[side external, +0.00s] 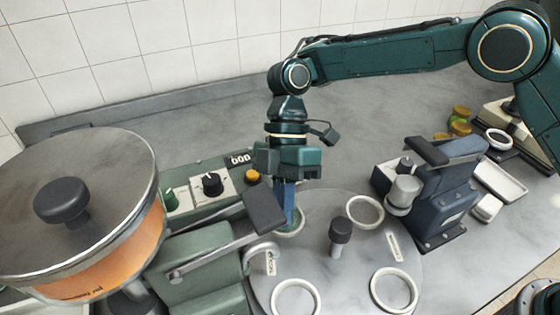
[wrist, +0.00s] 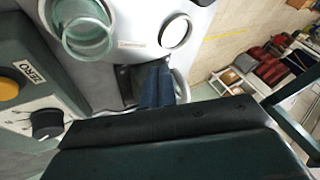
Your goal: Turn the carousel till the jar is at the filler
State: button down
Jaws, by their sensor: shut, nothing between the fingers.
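The carousel (side external: 343,275) is a grey round disc with white ring holders and a black-capped post (side external: 340,232) at its middle. A clear glass jar (wrist: 88,35) stands on the disc in the wrist view; in the side view its rim (side external: 292,231) shows by my fingers, partly hidden. My gripper (side external: 287,222) points down, its blue fingers shut and empty, at the disc's far left part. In the wrist view my fingers (wrist: 156,85) are apart from the jar in the picture; contact with a holder cannot be told.
A green control panel (side external: 195,200) with knobs and an orange button stands behind the green machine, close to my gripper. A blue lever machine (side external: 430,195) stands at the disc's right. Small yellow-green jars (side external: 459,122) and a white tray (side external: 499,180) lie farther right. The back counter is clear.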

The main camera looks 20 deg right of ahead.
jog(key=s+d+r+m+t, duration=0.1)
jog(key=d+r+m+t, duration=0.1)
jog(key=d+r+m, duration=0.2)
jog(key=s+d+r+m+t, duration=0.1)
jog(key=d+r+m+t, duration=0.2)
jog(key=d+r, duration=0.4)
jog(key=s+d+r+m+t, duration=0.2)
jog(key=d+r+m, duration=0.3)
jog(key=d, duration=0.3)
jog(key=shift+d+r+t+y, duration=0.15)
jog(key=shift+t+y, duration=0.25)
jog(key=shift+s+d+f+m+t+h, duration=1.05)
jog(key=shift+s+d+m, duration=2.25)
jog(key=shift+d, duration=2.2)
jog(key=w+a+f+g+y, duration=0.2)
jog(key=w+a+f, duration=0.3)
jog(key=w+f, duration=0.3)
jog(key=w+a+f+g+y, duration=0.3)
jog(key=w+a+f+y, duration=0.2)
jog(key=w+f, duration=0.3)
jog(key=w, duration=0.4)
jog(key=shift+g, duration=0.35)
